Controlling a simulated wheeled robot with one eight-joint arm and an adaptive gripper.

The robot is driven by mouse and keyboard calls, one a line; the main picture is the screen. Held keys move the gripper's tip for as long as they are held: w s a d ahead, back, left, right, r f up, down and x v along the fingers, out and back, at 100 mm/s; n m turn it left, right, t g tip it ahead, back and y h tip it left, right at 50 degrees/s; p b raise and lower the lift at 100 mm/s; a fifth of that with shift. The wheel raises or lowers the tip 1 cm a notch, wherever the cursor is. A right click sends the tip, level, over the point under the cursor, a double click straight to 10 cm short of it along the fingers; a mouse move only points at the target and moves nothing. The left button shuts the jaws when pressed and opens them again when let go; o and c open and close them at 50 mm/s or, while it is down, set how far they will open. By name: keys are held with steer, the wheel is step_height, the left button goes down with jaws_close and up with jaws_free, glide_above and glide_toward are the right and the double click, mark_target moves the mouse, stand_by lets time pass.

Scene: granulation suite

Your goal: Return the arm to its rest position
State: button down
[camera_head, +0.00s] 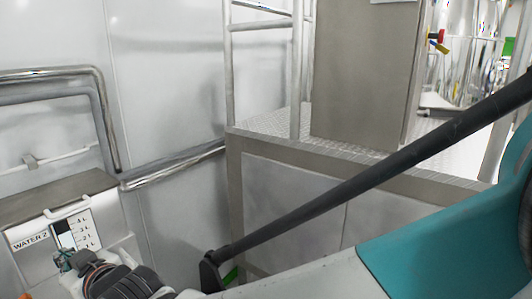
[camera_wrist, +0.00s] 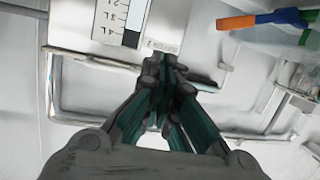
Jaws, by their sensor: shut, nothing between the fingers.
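My gripper (camera_head: 64,262) is at the lower left of the head view, in front of a grey container labelled WATER 2 (camera_head: 30,262). In the wrist view my gripper (camera_wrist: 166,66) has its fingers drawn together at the tips, with nothing between them. The container's level scale (camera_wrist: 122,18) shows just beyond the fingertips. I cannot tell whether the fingertips touch the container. My arm stretches from the right edge of the head view down to the lower left, with a teal section and a dark tube.
A metal platform (camera_head: 330,163) with a railing (camera_head: 298,70) and a grey cabinet (camera_head: 365,75) stands behind my arm. Wall pipes (camera_head: 170,166) run above the container. An orange, blue and green object (camera_wrist: 275,17) shows at the wrist view's upper right.

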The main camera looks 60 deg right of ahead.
steer(key=s+a+f+g, duration=0.2)
steer(key=s+f+g, duration=0.1)
steer(key=s, duration=0.4)
steer(key=s+a+f+g+y, duration=0.1)
steer(key=s+f+g, duration=0.3)
steer(key=s, duration=0.4)
steer(key=shift+a+g, duration=0.55)
steer(key=shift+g, duration=0.05)
